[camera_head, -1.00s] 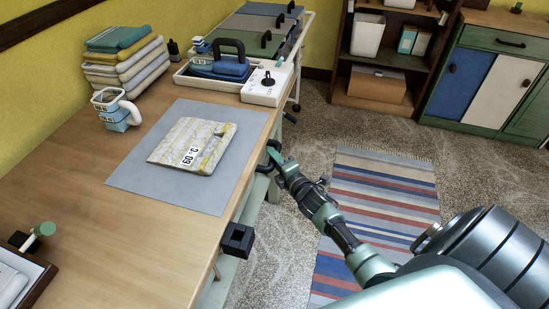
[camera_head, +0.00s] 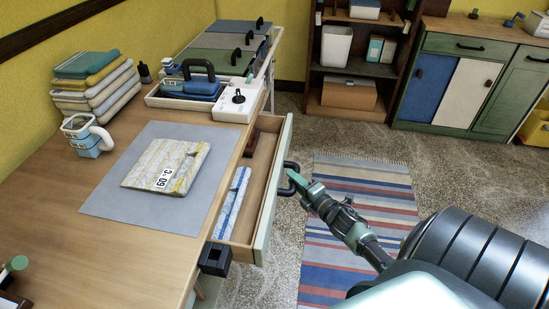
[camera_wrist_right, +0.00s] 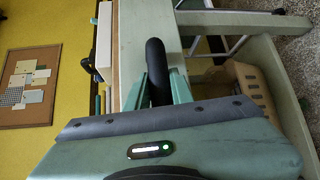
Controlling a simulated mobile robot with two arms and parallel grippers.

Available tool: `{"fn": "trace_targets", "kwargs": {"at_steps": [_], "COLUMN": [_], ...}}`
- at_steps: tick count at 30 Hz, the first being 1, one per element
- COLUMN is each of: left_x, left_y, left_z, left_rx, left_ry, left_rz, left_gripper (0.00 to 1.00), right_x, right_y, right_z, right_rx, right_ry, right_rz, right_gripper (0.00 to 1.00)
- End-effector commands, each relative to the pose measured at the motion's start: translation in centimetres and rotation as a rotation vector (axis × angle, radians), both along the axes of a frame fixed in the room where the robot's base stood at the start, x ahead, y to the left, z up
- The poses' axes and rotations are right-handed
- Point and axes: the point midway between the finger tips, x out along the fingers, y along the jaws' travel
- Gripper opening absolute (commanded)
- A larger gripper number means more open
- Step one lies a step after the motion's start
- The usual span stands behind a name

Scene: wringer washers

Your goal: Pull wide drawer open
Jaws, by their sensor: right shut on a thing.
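The wide drawer (camera_head: 262,215) under the wooden table is open. Its pale green front stands out to the right of the tabletop, and its wooden inside shows a blue and white folded cloth (camera_head: 232,202) and a small dark brown item (camera_head: 251,144). My right gripper (camera_head: 292,183) is at the front's outer face, shut on the black drawer handle (camera_head: 289,170). In the right wrist view the black handle (camera_wrist_right: 156,70) lies between the green fingers. My left gripper does not show.
The tabletop (camera_head: 120,240) holds a grey mat (camera_head: 110,205) with a patterned cloth marked 60 °C, a stack of folded cloths (camera_head: 95,82), a jug (camera_head: 85,138) and a tray with an iron. A striped rug (camera_head: 355,220) lies on the floor. Shelves stand at the back.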

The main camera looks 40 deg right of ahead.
Motion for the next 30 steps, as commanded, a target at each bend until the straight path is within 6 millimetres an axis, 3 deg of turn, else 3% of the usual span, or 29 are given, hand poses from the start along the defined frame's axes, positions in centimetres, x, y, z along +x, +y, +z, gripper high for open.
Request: {"fn": "trace_targets", "kwargs": {"at_steps": [9, 15, 21, 30], "left_x": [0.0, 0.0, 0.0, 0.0], "left_y": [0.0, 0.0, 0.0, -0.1], "left_z": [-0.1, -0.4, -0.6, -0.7], "left_rx": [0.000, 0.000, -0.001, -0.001], "left_ry": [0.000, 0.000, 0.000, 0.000], "left_rz": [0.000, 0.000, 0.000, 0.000], "left_gripper": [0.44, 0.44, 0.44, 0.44], "right_x": [-6.5, -9.7, -11.9, -13.1], "right_y": [-5.4, -8.2, -10.1, -11.1], "right_z": [-0.4, -0.3, -0.3, -0.2], "right_rx": [-0.001, 0.001, 0.000, 0.002], "right_ry": [0.009, 0.007, 0.006, 0.004], "right_rz": [-0.003, -0.003, -0.002, -0.003], "right_gripper": [0.00, 0.00, 0.00, 0.00]}}
